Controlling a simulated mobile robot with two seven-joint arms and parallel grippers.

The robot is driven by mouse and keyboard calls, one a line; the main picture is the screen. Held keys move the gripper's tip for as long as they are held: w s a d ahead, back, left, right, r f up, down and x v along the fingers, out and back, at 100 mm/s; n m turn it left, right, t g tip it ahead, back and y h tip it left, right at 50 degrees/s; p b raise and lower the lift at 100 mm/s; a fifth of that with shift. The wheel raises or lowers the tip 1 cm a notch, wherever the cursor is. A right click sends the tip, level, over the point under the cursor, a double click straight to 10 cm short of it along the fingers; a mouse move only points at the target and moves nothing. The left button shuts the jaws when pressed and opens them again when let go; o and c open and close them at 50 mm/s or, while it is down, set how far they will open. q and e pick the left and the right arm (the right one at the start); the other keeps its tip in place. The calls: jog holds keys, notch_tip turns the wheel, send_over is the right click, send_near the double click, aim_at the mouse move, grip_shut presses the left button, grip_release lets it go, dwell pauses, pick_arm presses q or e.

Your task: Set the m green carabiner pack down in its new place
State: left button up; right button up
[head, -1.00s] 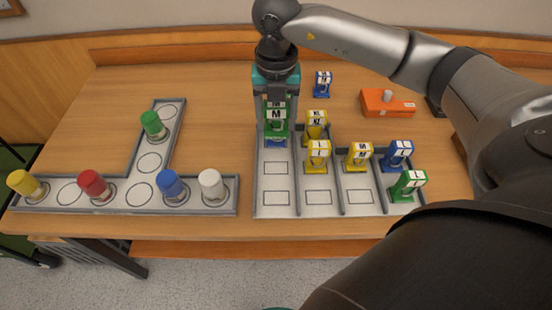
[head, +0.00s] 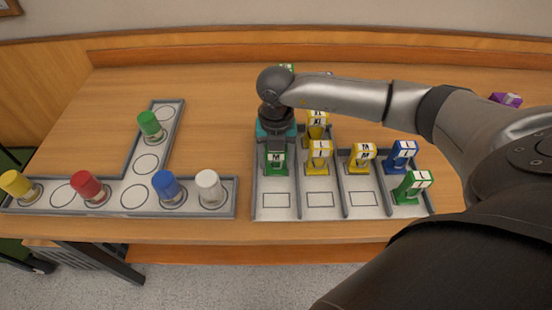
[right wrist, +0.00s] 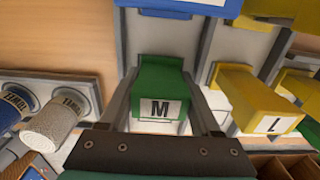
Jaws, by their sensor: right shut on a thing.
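The m green carabiner pack (head: 276,163) is upright in the left lane of the divided tray (head: 276,213), behind the bare front cell. My right gripper (head: 276,145) is shut on it from above. In the right wrist view the green pack (right wrist: 160,88), with its M label, sits between the two fingers. I cannot tell whether its base touches the tray floor. A blue pack (right wrist: 180,8) shows just beyond it in the right wrist view; in the head view my gripper hides it. My left gripper is not in view.
Yellow packs (head: 319,158) stand in the second lane and another yellow pack (head: 361,157) in the third. A blue pack (head: 402,155) and a green pack (head: 413,187) stand in the right lane. An L-shaped tray (head: 134,196) with coloured-lid canisters lies left. The front cells of three lanes are bare.

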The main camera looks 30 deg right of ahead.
jog(key=shift+f, duration=0.1)
jog(key=o, duration=1.1)
jog(key=shift+c, duration=0.2)
jog(key=shift+o, duration=0.8)
notch_tip(320, 180, up, 11)
jog(key=shift+r+p, duration=0.1)
jog(key=shift+p, duration=0.95)
jog(key=shift+r, duration=0.55)
